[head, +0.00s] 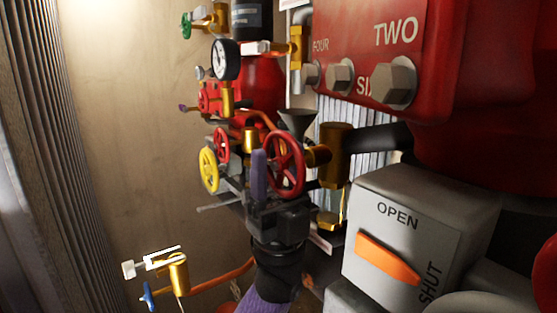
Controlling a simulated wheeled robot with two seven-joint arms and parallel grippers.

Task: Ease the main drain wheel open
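Several handwheels show in the head view, and no readable label marks which is the main drain wheel. A large red handwheel (287,163) faces left on a brass valve (333,155). A yellow handwheel (208,169) and a smaller red handwheel (221,144) stand farther left and behind. My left gripper (260,174) points up from the bottom, close beside the large red wheel's left edge. One purple finger shows upright; the other finger is not clear. Whether it touches the wheel, I cannot tell. My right gripper is not in view.
A grey box (399,240) marked OPEN and SHUT, with an orange lever (388,258), stands at right. A red panel (370,45) with hex bolts hangs above. A brass valve with a blue handle (148,296) is low left. The wall at left is bare.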

